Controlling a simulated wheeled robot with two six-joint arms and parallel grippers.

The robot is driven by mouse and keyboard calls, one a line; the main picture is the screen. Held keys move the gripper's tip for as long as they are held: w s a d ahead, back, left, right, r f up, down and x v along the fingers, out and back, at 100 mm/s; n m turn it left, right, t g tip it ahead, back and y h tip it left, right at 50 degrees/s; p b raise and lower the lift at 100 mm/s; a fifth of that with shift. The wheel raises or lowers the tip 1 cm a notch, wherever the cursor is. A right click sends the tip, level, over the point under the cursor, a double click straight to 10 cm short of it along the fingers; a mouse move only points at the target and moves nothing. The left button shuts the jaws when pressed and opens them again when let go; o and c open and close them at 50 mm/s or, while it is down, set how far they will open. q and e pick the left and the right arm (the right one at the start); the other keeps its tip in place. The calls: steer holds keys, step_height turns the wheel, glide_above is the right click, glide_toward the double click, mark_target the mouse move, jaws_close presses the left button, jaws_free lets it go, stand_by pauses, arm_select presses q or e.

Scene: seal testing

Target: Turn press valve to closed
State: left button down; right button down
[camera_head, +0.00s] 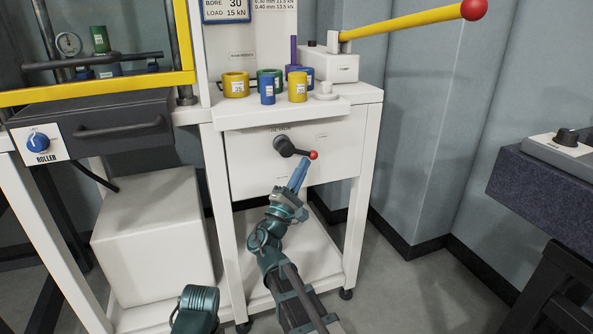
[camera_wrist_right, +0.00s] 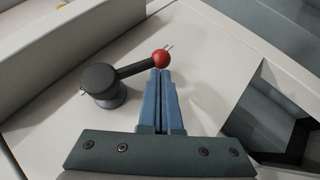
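The press valve (camera_head: 283,146) is a black round hub with a short black lever on the white front panel below the worktop. Its lever ends in a red ball (camera_head: 313,155) and points right and slightly down. In the wrist view the valve hub (camera_wrist_right: 103,87) is at left and the red ball (camera_wrist_right: 161,59) lies at the fingertips. My right gripper (camera_head: 303,164) has its blue fingers together, tips right by the ball; I cannot tell whether they touch it. In the wrist view the right gripper (camera_wrist_right: 161,74) shows no object between its fingers. My left gripper is not in view.
Above the valve, the worktop (camera_head: 240,117) overhangs the panel and carries several coloured cylinders and a press with a yellow lever (camera_head: 405,22). White legs flank the panel. A white box (camera_head: 150,235) stands at left, and a dark bench (camera_head: 545,190) at right.

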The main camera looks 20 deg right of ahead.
steer(key=shift+d+r+p, duration=0.75)
steer(key=shift+d+r, duration=0.15)
steer(key=shift+w+r, duration=0.1)
stand_by(0.4)
steer(key=s+f+b, duration=0.5)
steer(key=f+b, duration=0.7)
steer(key=shift+f, duration=0.2)
